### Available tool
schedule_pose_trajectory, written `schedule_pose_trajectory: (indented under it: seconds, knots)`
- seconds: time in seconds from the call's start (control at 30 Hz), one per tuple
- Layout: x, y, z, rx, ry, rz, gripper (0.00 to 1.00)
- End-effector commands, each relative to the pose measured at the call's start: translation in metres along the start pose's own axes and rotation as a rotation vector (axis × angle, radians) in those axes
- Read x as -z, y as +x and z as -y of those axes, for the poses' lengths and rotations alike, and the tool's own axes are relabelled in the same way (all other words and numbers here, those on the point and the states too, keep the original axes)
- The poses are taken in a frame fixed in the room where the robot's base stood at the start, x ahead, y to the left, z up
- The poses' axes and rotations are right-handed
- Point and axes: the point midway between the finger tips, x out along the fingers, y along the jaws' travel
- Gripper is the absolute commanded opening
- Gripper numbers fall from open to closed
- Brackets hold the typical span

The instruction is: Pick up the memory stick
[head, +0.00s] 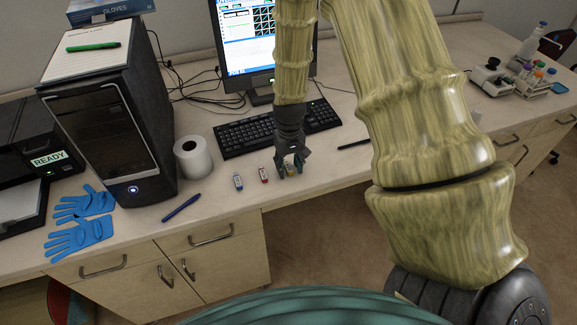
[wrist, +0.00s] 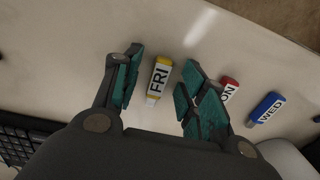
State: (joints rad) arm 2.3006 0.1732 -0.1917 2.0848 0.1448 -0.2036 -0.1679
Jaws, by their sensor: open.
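Three memory sticks lie in a row on the bench top. In the wrist view, the yellow stick marked FRI (wrist: 159,79) lies between the two open fingers of my gripper (wrist: 157,90), with a gap on each side. The red stick (wrist: 229,89), its label partly hidden by a finger and ending in ON, lies just right of the right finger. The blue stick marked WED (wrist: 266,108) is farther right. In the head view, my gripper (head: 290,171) points down over the yellow stick, mostly hidden there. The red stick (head: 263,175) and blue stick (head: 238,181) lie to its left.
A keyboard (head: 247,136) and monitor (head: 233,84) stand behind the sticks. A paper roll (head: 193,158), a blue pen (head: 182,208) and blue gloves (head: 80,237) lie to the left. A dark pen (head: 354,144) lies to the right. The bench's front edge is close.

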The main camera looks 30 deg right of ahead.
Motion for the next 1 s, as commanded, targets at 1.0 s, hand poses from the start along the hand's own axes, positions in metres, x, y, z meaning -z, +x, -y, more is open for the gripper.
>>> schedule_pose_trajectory:
  seconds: [1.0]
  knots:
    - [0.0002, -0.0043, -0.0001, 0.000, 0.000, -0.001, 0.05]
